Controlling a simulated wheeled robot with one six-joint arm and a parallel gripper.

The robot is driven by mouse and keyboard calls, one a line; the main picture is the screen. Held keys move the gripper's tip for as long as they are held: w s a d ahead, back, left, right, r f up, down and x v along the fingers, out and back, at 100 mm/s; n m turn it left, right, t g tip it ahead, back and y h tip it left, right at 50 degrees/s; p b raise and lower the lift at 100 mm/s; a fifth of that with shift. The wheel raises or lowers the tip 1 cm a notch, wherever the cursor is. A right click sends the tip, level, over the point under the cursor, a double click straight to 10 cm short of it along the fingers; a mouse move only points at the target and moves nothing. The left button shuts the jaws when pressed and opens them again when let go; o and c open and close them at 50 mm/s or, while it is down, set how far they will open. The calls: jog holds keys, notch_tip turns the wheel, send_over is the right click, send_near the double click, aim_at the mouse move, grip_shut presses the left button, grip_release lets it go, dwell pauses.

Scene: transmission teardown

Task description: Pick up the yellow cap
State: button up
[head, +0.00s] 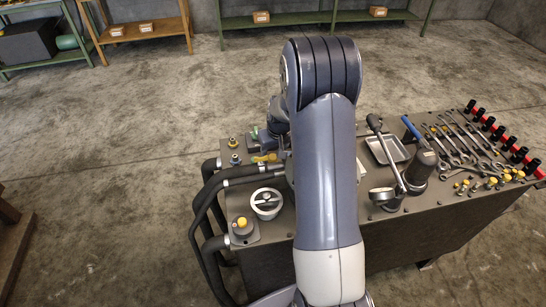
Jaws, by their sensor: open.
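A yellow cap (241,222) sits on a round grey fitting at the near left corner of the dark bench. A smaller yellow-topped fitting (232,142) stands at the bench's far left. A yellow piece (264,158) lies behind the white-rimmed round part. Several small yellow-topped pieces (491,182) stand at the right. I cannot tell which is the one meant. My gripper (267,142) is small and dark at the far left side of my arm, mostly hidden behind it. It is open, apart from the near corner cap; its fingertips are unclear.
A white-rimmed round part (266,203) and black hoses (205,205) are at the bench's left. A metal tray (387,149), a press-like tool (418,172) and several wrenches (458,142) fill the right. My arm hides the bench's middle. The floor behind is clear.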

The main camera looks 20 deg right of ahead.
aim_at(273, 156)
jog(key=shift+p+x, duration=0.4)
jog(key=shift+x, duration=1.35)
jog(key=shift+s, duration=0.1)
jog(key=c, duration=1)
